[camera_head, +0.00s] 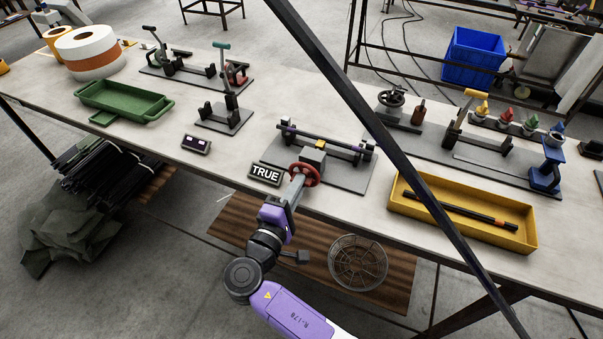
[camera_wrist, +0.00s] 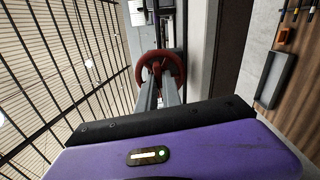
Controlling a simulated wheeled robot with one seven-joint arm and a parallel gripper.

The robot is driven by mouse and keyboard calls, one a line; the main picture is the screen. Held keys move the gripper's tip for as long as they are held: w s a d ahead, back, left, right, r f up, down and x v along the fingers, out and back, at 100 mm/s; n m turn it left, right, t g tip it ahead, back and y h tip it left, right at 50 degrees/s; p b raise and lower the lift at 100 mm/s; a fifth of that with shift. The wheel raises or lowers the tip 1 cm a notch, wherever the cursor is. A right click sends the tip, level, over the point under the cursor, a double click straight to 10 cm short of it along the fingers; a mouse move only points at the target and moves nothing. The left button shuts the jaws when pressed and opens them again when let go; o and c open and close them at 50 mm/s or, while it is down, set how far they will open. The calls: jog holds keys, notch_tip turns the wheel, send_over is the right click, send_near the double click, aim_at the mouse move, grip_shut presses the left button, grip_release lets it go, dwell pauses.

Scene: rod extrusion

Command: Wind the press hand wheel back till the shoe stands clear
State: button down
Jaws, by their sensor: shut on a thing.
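The press hand wheel is a small red ring (camera_head: 304,174) on the front of the press, beside the "TRUE" sign. My gripper (camera_head: 298,182) is at the wheel with its fingers shut on it. The wrist view shows the red wheel (camera_wrist: 161,70) at the tips of my two grey fingers (camera_wrist: 160,88). The press (camera_head: 318,158) is a grey block with a yellow part on top, on a grey base plate (camera_head: 347,178). A dark rod (camera_head: 330,146) lies across supports behind it. The shoe is too small to make out, and I cannot tell whether it touches the rod.
The "TRUE" sign (camera_head: 265,174) stands just left of the wheel. A yellow tray (camera_head: 400,205) with a dark rod is to the right. A green tray (camera_head: 122,97) and other bench fixtures stand further left. A dark slanting bar (camera_head: 375,122) crosses the head view.

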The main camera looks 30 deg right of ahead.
jog(key=shift+f+n, duration=0.1)
jog(key=shift+n, duration=0.3)
jog(key=shift+p, duration=0.35)
jog(key=shift+n+p, duration=0.85)
jog(key=shift+n, duration=0.15)
jog(key=shift+n+p, duration=0.4)
jog(key=shift+p, duration=0.05)
jog(key=shift+n+p, duration=0.5)
jog(key=shift+n, duration=0.1)
